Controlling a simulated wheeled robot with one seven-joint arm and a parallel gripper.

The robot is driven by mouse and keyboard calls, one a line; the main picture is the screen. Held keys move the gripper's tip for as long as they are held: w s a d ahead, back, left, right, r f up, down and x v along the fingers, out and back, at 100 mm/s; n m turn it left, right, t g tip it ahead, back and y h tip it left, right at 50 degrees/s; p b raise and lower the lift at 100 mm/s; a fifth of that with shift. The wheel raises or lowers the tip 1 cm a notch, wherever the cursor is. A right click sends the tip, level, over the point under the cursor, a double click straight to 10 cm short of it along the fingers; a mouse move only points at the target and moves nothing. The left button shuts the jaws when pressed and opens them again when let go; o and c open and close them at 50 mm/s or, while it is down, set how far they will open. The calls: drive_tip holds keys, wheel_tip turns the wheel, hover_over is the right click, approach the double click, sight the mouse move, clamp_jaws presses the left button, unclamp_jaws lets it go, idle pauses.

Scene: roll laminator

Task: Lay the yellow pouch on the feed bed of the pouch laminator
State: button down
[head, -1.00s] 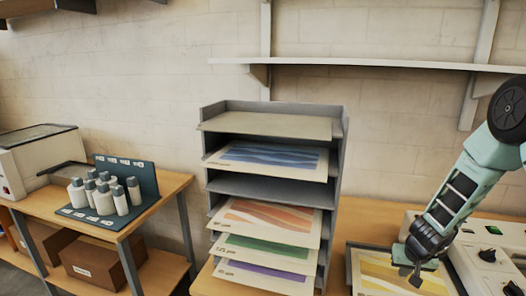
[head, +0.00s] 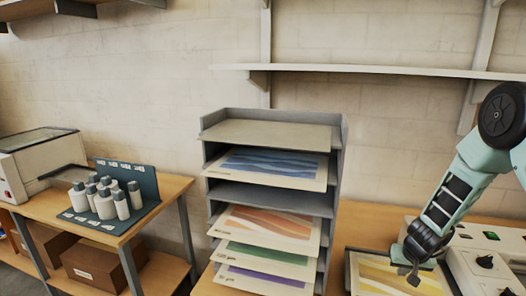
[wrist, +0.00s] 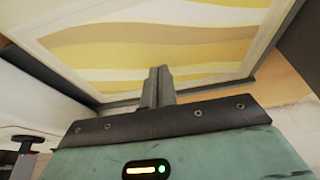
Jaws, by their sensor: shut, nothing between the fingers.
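The yellow pouch (head: 392,274) lies flat on the dark-edged feed bed (head: 350,256) at the bottom right of the head view. In the wrist view the yellow pouch (wrist: 190,48) shows wavy yellow and cream bands inside a pale border, with the bed's dark rim (wrist: 272,52) beside it. The pouch laminator (head: 478,262) stands right of the bed, with black knobs and a green light. My gripper (head: 414,279) is over the pouch; in the wrist view its fingers (wrist: 158,72) are together and empty. I cannot tell whether the fingertips touch the pouch.
A grey tray rack (head: 272,197) left of the bed holds blue, orange, green and purple sheets, some sticking out in front. A side table at far left bears several bottles (head: 105,200) and a machine (head: 40,160). A wall shelf (head: 370,71) runs above.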

drive_tip(key=shift+r, duration=0.3)
wheel_tip(320, 180, up, 5)
drive_tip(key=p, duration=0.4)
idle(0.4)
drive_tip(key=s+a+r+n+y+b, duration=0.25)
drive_tip(key=a+b, duration=0.25)
drive_tip(key=a, duration=0.8)
drive_tip(key=s+a+r+n+g+y+b, duration=0.2)
drive_tip(key=s+a+r+n+b, duration=0.25)
drive_tip(key=s+a, duration=0.8)
drive_tip(key=s+a+n+g+h+b, duration=0.1)
drive_tip(key=s+n+b, duration=0.3)
drive_tip(key=s, duration=1.6)
drive_tip(key=a+h+b, duration=0.1)
drive_tip(key=b, duration=0.2)
drive_tip(key=shift+s+f+g+h+b, duration=0.2)
drive_tip(key=shift+s+g+h+b, duration=0.05)
drive_tip(key=shift+g+h+b, duration=0.15)
